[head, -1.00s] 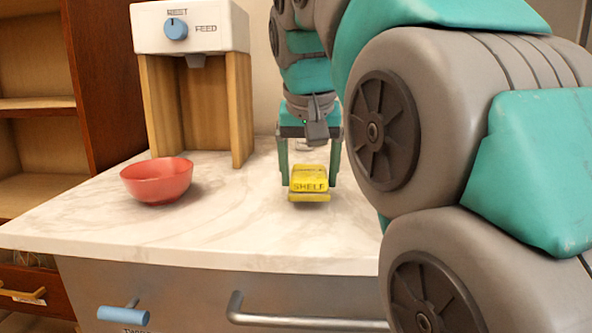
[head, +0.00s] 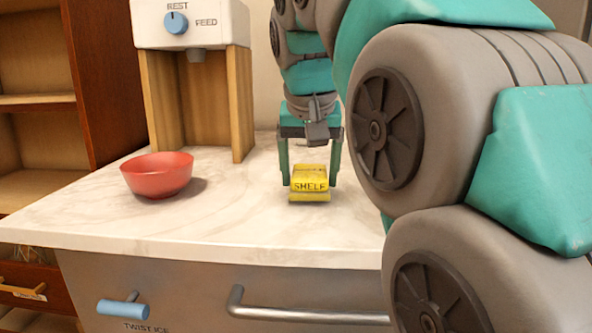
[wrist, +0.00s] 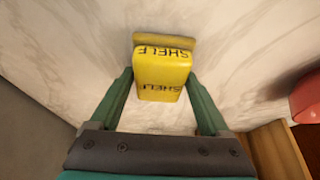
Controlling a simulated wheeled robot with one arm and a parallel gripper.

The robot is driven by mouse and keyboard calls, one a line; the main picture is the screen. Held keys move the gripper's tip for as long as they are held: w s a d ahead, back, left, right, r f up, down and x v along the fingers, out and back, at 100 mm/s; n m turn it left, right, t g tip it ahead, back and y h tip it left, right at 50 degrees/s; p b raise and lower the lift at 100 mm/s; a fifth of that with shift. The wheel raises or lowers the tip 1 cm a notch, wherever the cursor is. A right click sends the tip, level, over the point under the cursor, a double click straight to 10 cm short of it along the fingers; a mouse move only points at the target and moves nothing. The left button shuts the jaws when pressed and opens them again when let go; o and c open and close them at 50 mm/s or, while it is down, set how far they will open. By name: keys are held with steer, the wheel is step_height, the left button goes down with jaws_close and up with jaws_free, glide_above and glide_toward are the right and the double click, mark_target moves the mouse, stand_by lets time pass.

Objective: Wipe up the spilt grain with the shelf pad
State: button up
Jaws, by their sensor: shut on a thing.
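The yellow shelf pad (head: 310,180), marked SHELF, is between the green fingers of my gripper (head: 311,184), which is shut on it. The pad is at the marble counter, but I cannot tell whether it touches the surface. In the wrist view the pad (wrist: 162,78) has a block with a wider yellow strip at its far edge, and my gripper (wrist: 160,76) has a finger on each side. I cannot make out any spilt grain on the counter in either view; some counter is hidden behind the pad and my arm.
A red bowl (head: 157,176) stands left on the marble counter (head: 235,225). Behind it is a dispenser (head: 190,25) with a blue knob, on wooden legs. Drawer handles (head: 300,313) stick out below the counter edge. The counter between bowl and pad looks clear.

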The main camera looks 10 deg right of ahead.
mark_target(333, 197)
steer(key=shift+f, duration=0.45)
steer(key=shift+s+d+r, duration=0.1)
steer(key=shift+s+d, duration=0.2)
steer(key=shift+d, duration=0.55)
steer(key=shift+s+d, duration=0.3)
steer(key=shift+d, duration=0.75)
steer(key=shift+s+f, duration=0.1)
steer(key=shift+f, duration=0.1)
steer(key=shift+a, duration=0.1)
steer(key=shift+w+a+f, duration=0.1)
steer(key=shift+w+a, duration=0.15)
steer(key=shift+a, duration=0.35)
steer(key=shift+w+a+f, duration=0.1)
steer(key=shift+w+a, duration=0.1)
steer(key=shift+a, duration=0.35)
steer(key=shift+w+a+f, duration=0.1)
steer(key=shift+w+a, duration=0.1)
steer(key=shift+a, duration=0.5)
jaws_close()
